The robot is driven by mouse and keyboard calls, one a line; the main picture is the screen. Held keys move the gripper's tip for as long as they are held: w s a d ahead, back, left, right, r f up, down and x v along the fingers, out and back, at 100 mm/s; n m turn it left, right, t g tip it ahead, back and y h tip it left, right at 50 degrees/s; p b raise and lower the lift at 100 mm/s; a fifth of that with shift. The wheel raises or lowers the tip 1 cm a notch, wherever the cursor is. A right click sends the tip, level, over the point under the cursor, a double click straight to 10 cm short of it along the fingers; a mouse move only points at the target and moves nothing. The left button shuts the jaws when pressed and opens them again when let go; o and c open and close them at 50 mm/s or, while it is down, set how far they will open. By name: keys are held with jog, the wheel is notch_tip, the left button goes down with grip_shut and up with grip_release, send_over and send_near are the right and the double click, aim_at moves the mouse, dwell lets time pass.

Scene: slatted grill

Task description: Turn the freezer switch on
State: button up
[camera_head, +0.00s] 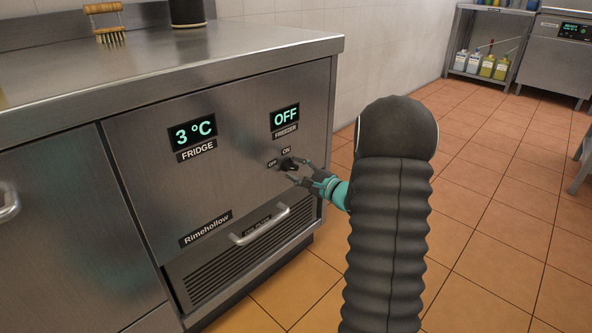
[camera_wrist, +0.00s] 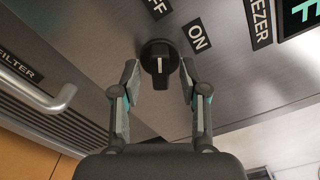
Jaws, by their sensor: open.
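The freezer switch is a black rotary knob (camera_head: 287,164) on the steel front panel, below the freezer display (camera_head: 285,117), which reads OFF. OFF and ON labels sit just above the knob. In the wrist view the knob (camera_wrist: 158,58) shows a white line running up and down the picture; which label it points to is hard to tell. My gripper (camera_head: 297,171) is at the panel, partly overlapping the knob in the head view. In the wrist view my gripper (camera_wrist: 159,75) is open, one finger on each side of the knob, with visible gaps.
The fridge display (camera_head: 192,134) reads 3 °C, left of the freezer display. A bar handle (camera_head: 262,226) on the filter grille sticks out below the knob; it also shows at left in the wrist view (camera_wrist: 48,97). The steel counter (camera_head: 170,62) overhangs above. Tiled floor right of the cabinet is clear.

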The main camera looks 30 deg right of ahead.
jog(key=shift+w, duration=0.15)
jog(key=shift+c, duration=0.3)
grip_shut()
jog(key=m, duration=0.5)
jog(key=shift+m, duration=0.4)
jog(key=m+p, duration=0.2)
jog(key=m, duration=0.3)
jog(key=shift+a+m, duration=0.1)
jog(key=shift+m, duration=0.6)
